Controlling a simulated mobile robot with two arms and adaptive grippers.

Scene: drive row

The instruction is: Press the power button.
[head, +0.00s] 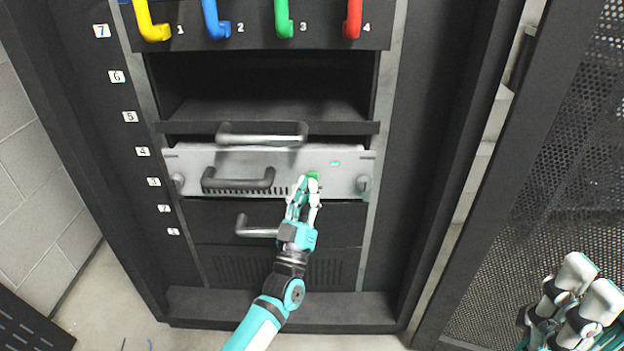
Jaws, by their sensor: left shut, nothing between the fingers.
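A silver rack unit (345,184) sits in the cabinet at the level marked 3 to 4, with a dark handle (238,181) on its left part. A small green button (313,175), which looks like the power button, is on its front. My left gripper (305,182) is shut and empty, its fingertips right at the green button and partly covering it. I cannot tell whether they touch it. My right gripper (588,284) is at the lower right, away from the unit; its finger gap is unclear.
A metal handle (262,139) sticks out above the unit, and another (256,229) is below it. An empty dark bay (262,85) and several coloured handles are higher up. A perforated door (555,170) stands open at the right.

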